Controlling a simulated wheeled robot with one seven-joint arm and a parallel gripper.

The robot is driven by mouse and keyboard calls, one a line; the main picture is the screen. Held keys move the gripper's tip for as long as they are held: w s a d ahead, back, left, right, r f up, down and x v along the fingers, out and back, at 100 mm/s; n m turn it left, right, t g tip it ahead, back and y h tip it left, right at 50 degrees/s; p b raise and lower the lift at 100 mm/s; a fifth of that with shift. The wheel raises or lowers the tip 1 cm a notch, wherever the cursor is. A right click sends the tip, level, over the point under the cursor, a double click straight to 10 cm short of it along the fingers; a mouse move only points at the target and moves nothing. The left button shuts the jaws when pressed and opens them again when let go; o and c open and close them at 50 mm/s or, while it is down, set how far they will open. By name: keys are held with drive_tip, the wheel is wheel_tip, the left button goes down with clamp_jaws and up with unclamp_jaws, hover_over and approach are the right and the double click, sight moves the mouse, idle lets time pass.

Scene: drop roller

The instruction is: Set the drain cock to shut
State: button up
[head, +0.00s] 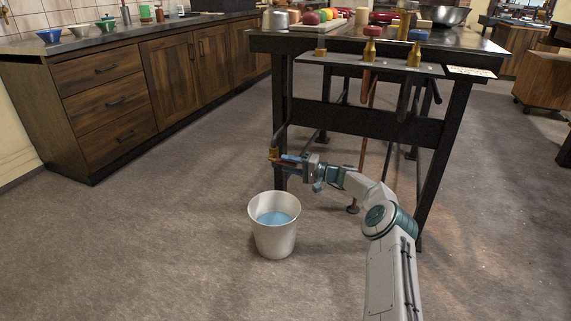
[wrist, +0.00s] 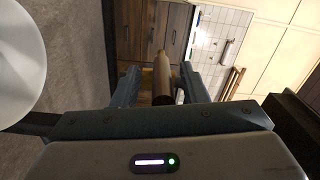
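The drain cock is a small brass fitting (head: 273,154) at the lower end of a dark pipe, by the table's left front leg in the head view. My gripper (head: 283,160) is right at it, coming from the right. In the wrist view a brass-brown cylinder (wrist: 161,75), which looks like part of the cock, stands between my two fingers with a gap on each side. The fingers are open around it. The cock's handle and its angle cannot be made out. A white bucket (head: 274,245) with blue water (head: 273,217) stands on the floor below the cock.
The dark table (head: 375,128) stands over the cock, with brass valves (head: 370,48) in a plate along its front. A copper pipe (head: 363,150) runs down to the floor behind my arm. Wooden cabinets (head: 110,98) line the left wall. The floor between is clear.

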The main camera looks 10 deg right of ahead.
drive_tip(key=p+v, duration=0.4)
drive_tip(key=v, duration=0.8)
drive_tip(key=shift+d, duration=0.2)
drive_tip(key=shift+s, duration=0.15)
drive_tip(key=s+a+r+n+g+h+p, duration=0.1)
drive_tip(key=s+a+r+g+h+p, duration=0.15)
drive_tip(key=s+a+r+p, duration=0.5)
drive_tip(key=s+a+r+n+g+h+p, duration=0.2)
drive_tip(key=s+a+r+g+p, duration=0.15)
drive_tip(key=r, duration=0.65)
drive_tip(key=s+a+r+n+g+h+p, duration=0.1)
drive_tip(key=s+a+r+g+h+p, duration=0.15)
drive_tip(key=s+a+r+p, duration=0.35)
drive_tip(key=s+d+r+h+p, duration=0.2)
drive_tip(key=s+r+h+p, duration=0.1)
drive_tip(key=s+r+p, duration=0.4)
drive_tip(key=s+d+r+t+h+p, duration=0.1)
drive_tip(key=s+r+h+p, duration=0.2)
drive_tip(key=s+r, duration=0.9)
drive_tip(key=s+d+r+t+h+p, duration=0.1)
drive_tip(key=s+d+r+h+p, duration=0.1)
drive_tip(key=s+r+p, duration=0.8)
drive_tip(key=s, duration=0.2)
drive_tip(key=shift+s+d+h+p, duration=0.3)
drive_tip(key=shift+s+h, duration=0.05)
drive_tip(key=shift+h, duration=0.05)
